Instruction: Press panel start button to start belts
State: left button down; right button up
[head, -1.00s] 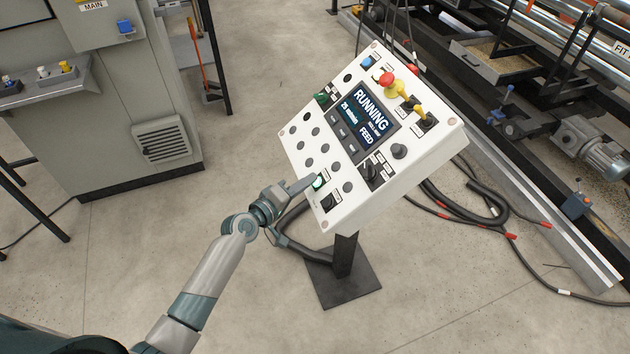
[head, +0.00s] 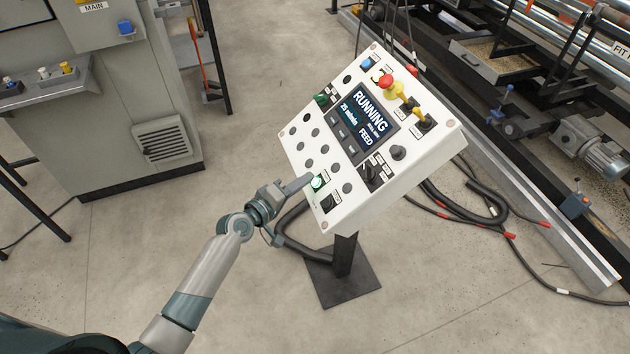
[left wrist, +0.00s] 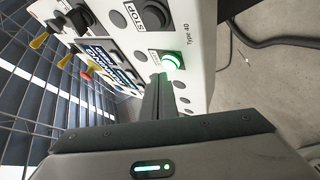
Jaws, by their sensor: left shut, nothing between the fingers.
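The white control panel (head: 404,172) stands tilted on a black post. Its screen (head: 364,122) reads RUNNING, with FEED below. The green start button (head: 317,182) is lit at the panel's lower left edge; it also glows in the left wrist view (left wrist: 172,62). My left gripper (head: 309,178) is shut and empty, its fingertips right beside the button. In the left wrist view the shut fingers (left wrist: 158,84) end just short of the lit button, apparently with a small gap. My right gripper is not in view.
A red emergency stop (head: 386,81) with a yellow collar sits at the panel's top. A black STOP button (left wrist: 156,15) is beside the start button. A grey cabinet (head: 120,115) stands at left, machinery with a motor (head: 597,146) at right. Black cables (head: 470,208) lie on the floor.

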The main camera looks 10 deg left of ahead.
pick_arm(q)
jog(key=shift+r, duration=0.1)
jog(key=a+r+p, duration=0.1)
jog(key=s+r+p, duration=0.1)
jog(key=a+r+p, duration=0.1)
jog(key=shift+s+a+r, duration=0.35)
jog(key=shift+s, duration=0.05)
jog(key=shift+f, duration=0.1)
dwell(0.8)
jog(key=s+a+f+m+g+y, duration=0.1)
jog(key=s+a+f+g+y, duration=0.1)
jog(key=s+f, duration=0.8)
jog(key=s+a+f+m+g+y+b, duration=0.15)
jog(key=s+f, duration=0.25)
jog(key=f, duration=1.1)
jog(key=s+a+f+m+g+y, duration=0.25)
jog(key=s+f, duration=0.35)
jog(key=f, duration=0.7)
jog(key=s+f+m+g, duration=0.2)
jog(key=s+f, duration=0.3)
jog(key=s, duration=0.7)
jog(key=s+f+m+g, duration=0.2)
jog(key=s+f, duration=0.4)
jog(key=s, duration=0.7)
jog(key=s+f+m+g+y, duration=0.1)
jog(key=s+f, duration=0.5)
jog(key=s, duration=0.6)
jog(key=shift+s+d+m+g+b, duration=0.4)
jog(key=shift+m+g, duration=0.2)
jog(key=shift+g, duration=0.4)
